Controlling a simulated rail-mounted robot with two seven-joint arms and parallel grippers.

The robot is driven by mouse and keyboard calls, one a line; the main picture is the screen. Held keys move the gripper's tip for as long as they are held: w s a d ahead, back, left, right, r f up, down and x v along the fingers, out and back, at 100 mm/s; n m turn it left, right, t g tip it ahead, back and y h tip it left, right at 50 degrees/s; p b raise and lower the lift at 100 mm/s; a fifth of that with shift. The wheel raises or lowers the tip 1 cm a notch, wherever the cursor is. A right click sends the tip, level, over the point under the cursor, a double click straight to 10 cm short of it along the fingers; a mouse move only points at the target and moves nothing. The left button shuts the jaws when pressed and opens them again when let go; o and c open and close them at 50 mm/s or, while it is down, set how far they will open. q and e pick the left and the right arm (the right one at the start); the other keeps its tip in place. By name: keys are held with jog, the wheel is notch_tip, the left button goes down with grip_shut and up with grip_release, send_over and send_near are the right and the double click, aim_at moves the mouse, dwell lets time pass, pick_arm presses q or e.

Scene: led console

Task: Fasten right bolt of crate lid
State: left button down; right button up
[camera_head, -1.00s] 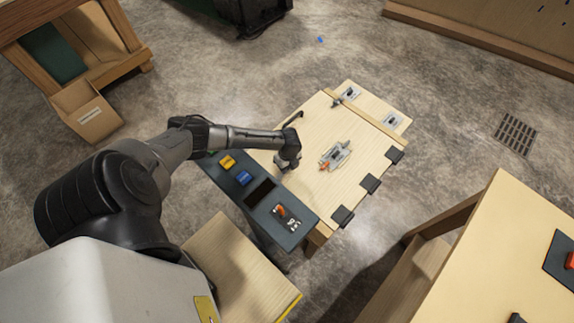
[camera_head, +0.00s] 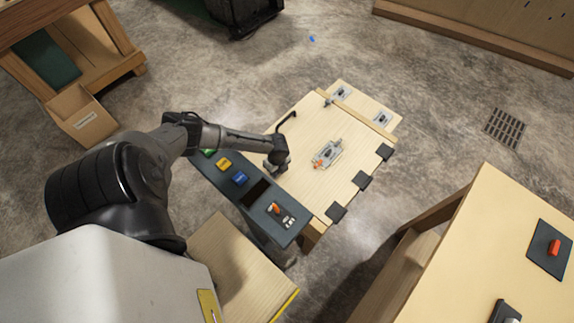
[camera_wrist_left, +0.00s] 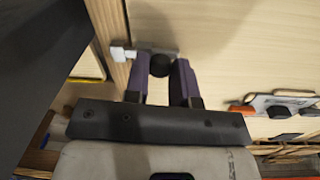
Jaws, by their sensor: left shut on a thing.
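The crate lid (camera_head: 345,130) is a pale wooden board with black hinges along its right edge and a black handle (camera_head: 287,120). A metal latch with an orange part (camera_head: 327,153) sits at its middle; it also shows at the right of the left wrist view (camera_wrist_left: 280,103). My left gripper (camera_head: 277,168) is at the lid's near left edge. In the left wrist view its purple fingers (camera_wrist_left: 163,66) are shut on a dark round knob (camera_wrist_left: 161,64) beside a metal bolt (camera_wrist_left: 130,52). The bolt's far end is partly hidden. My right gripper is not in view.
A dark console (camera_head: 235,185) with coloured buttons runs along the crate's near side. Two metal fittings sit on the far board (camera_head: 362,105). A wooden table (camera_head: 470,245) stands at lower right, and a bench (camera_head: 95,55) at upper left. The floor beyond the crate is mostly clear.

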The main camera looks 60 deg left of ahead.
pick_arm(q)
jog(key=shift+s+d, duration=0.1)
jog(key=c, duration=1.4)
grip_release()
jog(key=o, duration=0.5)
jog(key=shift+s, duration=0.2)
jog(key=shift+c, duration=0.2)
jog(key=shift+w, duration=0.1)
notch_tip(320, 180, up, 14)
jog(key=p, duration=0.2)
jog(key=shift+w+f, duration=0.15)
jog(key=shift+w, duration=0.2)
